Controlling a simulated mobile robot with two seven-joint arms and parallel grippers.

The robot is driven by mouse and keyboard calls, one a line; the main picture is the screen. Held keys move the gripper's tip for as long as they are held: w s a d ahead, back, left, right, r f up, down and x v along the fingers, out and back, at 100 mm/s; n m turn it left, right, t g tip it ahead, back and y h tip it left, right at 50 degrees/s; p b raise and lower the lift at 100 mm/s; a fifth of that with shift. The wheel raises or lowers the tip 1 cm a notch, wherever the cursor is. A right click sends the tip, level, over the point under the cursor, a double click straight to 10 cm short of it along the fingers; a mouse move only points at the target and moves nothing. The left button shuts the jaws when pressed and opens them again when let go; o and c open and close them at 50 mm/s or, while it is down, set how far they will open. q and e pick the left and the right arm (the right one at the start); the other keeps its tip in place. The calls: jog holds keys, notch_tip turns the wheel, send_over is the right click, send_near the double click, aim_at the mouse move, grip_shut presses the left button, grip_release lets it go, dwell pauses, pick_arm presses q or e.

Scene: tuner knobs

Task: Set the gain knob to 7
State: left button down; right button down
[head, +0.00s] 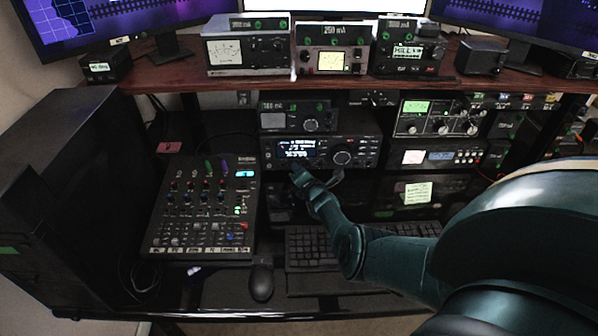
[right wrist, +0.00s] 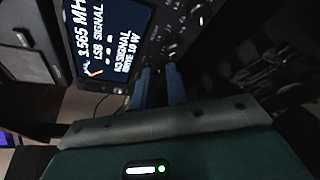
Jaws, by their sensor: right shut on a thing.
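A black radio (head: 322,153) with a lit blue-and-white display sits on the lower shelf. It has a large round dial (head: 342,157) to the right of the display. My right gripper (head: 299,178) reaches up to the lower front of this radio, just below the display. In the right wrist view the radio's display (right wrist: 104,38) is close by, and my two fingers (right wrist: 160,76) are shut at the panel beside it on a small knob, mostly hidden between the tips. Its label and setting cannot be read. Other small knobs (right wrist: 174,54) show beside the fingertips. My left gripper is not in view.
A mixer (head: 203,212) with many small knobs lies to the left. A keyboard (head: 308,243) and a mouse (head: 262,281) are in front of the radio. More radio units (head: 438,118) stand to the right, and meters (head: 247,50) line the upper wooden shelf.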

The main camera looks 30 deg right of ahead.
jog(key=shift+d+r, duration=0.15)
jog(key=shift+d, duration=0.05)
jog(key=c, duration=1.4)
grip_release()
jog(key=shift+a, duration=0.1)
jog(key=shift+s+a+p, duration=0.15)
jog(key=shift+s+p, duration=0.45)
jog(key=shift+s, duration=0.05)
jog(key=v, duration=1.1)
jog(key=shift+s+a+r+p, duration=0.1)
jog(key=shift+s+r+p, duration=0.05)
jog(key=shift+s+p, duration=0.25)
